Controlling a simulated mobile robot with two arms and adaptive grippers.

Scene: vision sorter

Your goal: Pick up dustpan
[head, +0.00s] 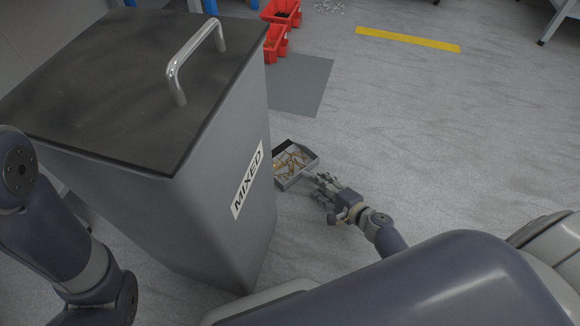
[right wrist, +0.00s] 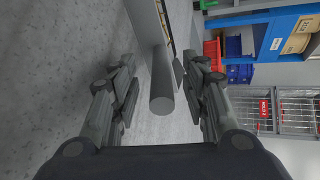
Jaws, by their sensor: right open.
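The dustpan (head: 282,182) is a grey tray with brownish scraps in it, lying on the floor beside the large bin. Its round grey handle (right wrist: 161,104) points towards my right wrist camera. My right gripper (head: 322,184) is open at the handle end of the dustpan. In the right wrist view its fingers stand on either side of the handle, with visible gaps. Part of the pan shows at the top of that view. My left arm is at the left of the head view, but its gripper is not in view.
A tall grey bin (head: 205,215) labelled MIXED, with a dark lid and metal handle, stands left of the dustpan. Red crates (head: 276,45) and a dark floor mat (head: 300,85) lie beyond. A yellow floor strip (head: 407,39) is at the back. Floor to the right is clear.

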